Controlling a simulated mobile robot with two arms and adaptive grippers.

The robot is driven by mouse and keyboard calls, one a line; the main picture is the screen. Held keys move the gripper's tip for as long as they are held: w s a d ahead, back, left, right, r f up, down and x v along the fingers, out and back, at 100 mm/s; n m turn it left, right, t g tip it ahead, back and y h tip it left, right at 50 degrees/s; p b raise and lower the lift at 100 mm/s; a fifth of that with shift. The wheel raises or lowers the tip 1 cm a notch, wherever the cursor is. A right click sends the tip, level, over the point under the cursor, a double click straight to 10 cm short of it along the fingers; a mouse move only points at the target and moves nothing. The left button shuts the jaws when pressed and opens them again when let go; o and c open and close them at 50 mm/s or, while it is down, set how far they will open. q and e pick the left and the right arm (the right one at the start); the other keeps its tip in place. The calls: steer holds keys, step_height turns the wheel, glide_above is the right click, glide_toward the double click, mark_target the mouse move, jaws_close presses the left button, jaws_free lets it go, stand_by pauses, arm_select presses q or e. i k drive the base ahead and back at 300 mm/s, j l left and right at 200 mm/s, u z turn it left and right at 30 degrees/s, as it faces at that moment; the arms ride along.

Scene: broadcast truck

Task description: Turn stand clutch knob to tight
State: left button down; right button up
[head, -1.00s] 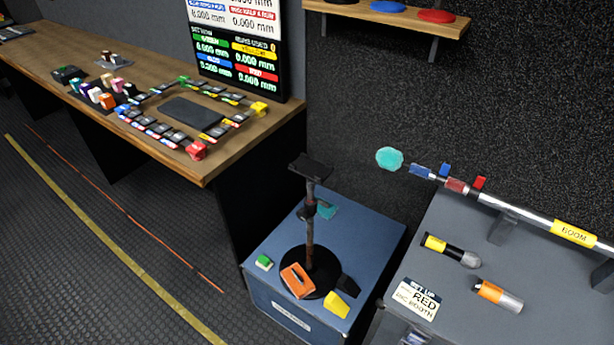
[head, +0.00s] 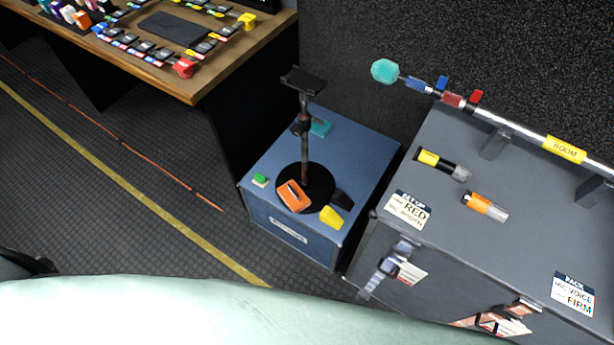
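A small stand (head: 304,150) rises upright from a round black base on a blue case (head: 370,160). It has a dark post, a flat black top plate and a black collar (head: 301,125) partway up. A small teal piece (head: 320,128) shows at the right of the collar and looks like the clutch knob. Its markings are too small to read, so I cannot tell its setting. Neither of my grippers is in view.
A grey case (head: 520,150) at right carries a boom pole (head: 520,131). A wooden desk (head: 215,75) stands at left.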

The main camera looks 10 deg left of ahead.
mark_target(297, 129)
steer(key=z, duration=0.95)
steer(key=j+z, duration=0.3)
steer(key=z, duration=0.15)
steer(key=k+j+z, duration=0.1)
steer(key=j+z, duration=0.15)
steer(key=z, duration=0.15)
steer(key=k+j+z, duration=0.1)
steer(key=j+z, duration=0.2)
steer(key=z, duration=0.15)
steer(key=k+j+z, duration=0.1)
steer(key=z, duration=0.35)
steer(key=k+j+z, duration=0.2)
steer(key=z, duration=0.25)
